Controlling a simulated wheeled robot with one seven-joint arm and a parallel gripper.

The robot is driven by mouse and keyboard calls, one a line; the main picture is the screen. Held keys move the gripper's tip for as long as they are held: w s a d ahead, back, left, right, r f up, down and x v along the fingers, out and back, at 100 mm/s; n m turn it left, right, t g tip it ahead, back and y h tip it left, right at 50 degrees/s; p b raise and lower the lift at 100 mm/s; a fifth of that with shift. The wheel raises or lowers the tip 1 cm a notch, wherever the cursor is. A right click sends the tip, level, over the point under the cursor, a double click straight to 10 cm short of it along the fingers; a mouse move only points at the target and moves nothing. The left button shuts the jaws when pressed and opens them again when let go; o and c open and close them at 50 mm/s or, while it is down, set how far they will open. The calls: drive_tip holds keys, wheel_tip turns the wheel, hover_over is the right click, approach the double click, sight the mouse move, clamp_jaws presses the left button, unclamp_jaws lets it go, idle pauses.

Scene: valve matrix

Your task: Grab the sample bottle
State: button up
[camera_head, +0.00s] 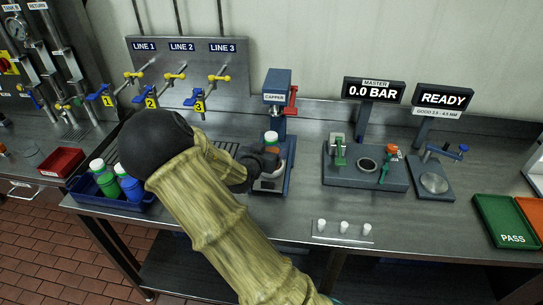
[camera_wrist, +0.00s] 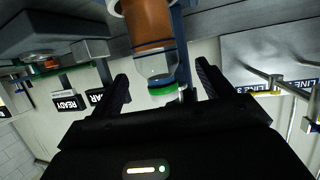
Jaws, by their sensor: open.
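A sample bottle (camera_wrist: 150,32) with orange-brown contents, a clear upper part, a green ring and a white cap shows upside down in the wrist view. In the head view its white cap with green ring (camera_head: 271,137) shows at the capper (camera_head: 276,95), where the bottle stands upright; my gripper hides most of its body. My gripper (camera_head: 262,163) is open at the bottle. In the wrist view its two fingers (camera_wrist: 164,82) lie either side of the bottle's clear upper part and cap, with visible gaps. I see no firm contact.
A blue crate (camera_head: 92,193) of bottles stands at left by a red bin (camera_head: 62,161). Valve lines stand behind my arm. A test fixture (camera_head: 345,177), a READY station (camera_head: 430,190) and a green PASS tray (camera_head: 500,222) are at right. Several small white caps (camera_head: 344,227) lie in front.

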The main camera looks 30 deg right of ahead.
drive_tip(key=shift+w+d+f, duration=0.2)
drive_tip(key=shift+w+d, duration=0.2)
drive_tip(key=shift+p+x, duration=0.8)
drive_tip(key=shift+x, duration=1.85)
drive_tip(key=shift+s, duration=0.15)
drive_tip(key=c, duration=1.2)
drive_tip(key=shift+d+r+p, duration=0.1)
drive_tip(key=shift+r+p, duration=0.9)
drive_tip(key=shift+r, duration=0.55)
drive_tip(key=s+a+p, duration=0.2)
drive_tip(key=s+a, duration=1)
drive_tip(key=a, duration=0.1)
drive_tip(key=shift+s+r, duration=0.15)
drive_tip(key=shift+s, duration=0.2)
